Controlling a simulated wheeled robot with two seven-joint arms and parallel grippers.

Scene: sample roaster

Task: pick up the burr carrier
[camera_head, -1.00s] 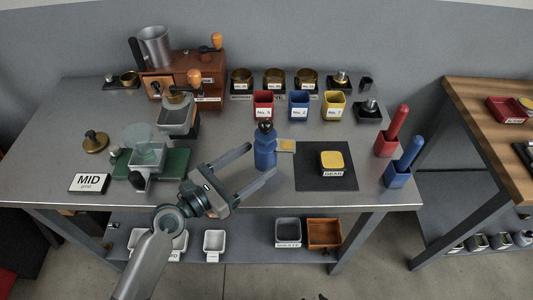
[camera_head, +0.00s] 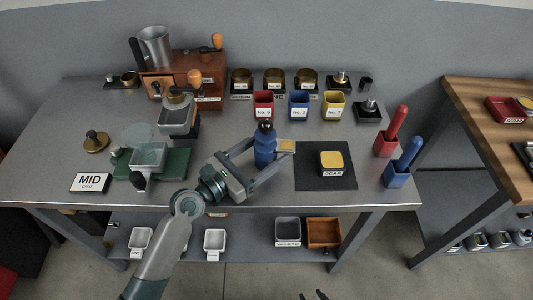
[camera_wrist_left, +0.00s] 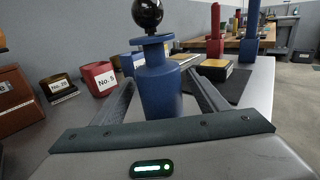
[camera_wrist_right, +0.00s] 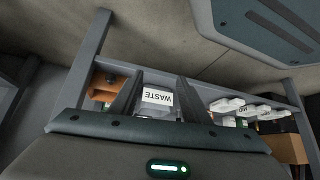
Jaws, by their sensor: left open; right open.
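A blue bottle-shaped piece (camera_head: 264,151) with a black ball on top stands upright on the grey table; it bears no readable label, and I take it to be the burr carrier. In the left wrist view its blue body (camera_wrist_left: 161,92) has a flanged neck under the black ball. My left gripper (camera_head: 269,150) is open, with one finger on each side of the blue body; whether either finger touches it I cannot tell. My right gripper (camera_head: 312,296) is open at the bottom edge, low in front of the table and far from the piece.
A yellow-topped block (camera_head: 331,162) sits on a dark mat to the right. Red, blue and yellow cups (camera_head: 298,105) stand behind. A green-based tray device (camera_head: 150,160) is at left. In the right wrist view, a WASTE bin (camera_wrist_right: 157,98) sits on the lower shelf.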

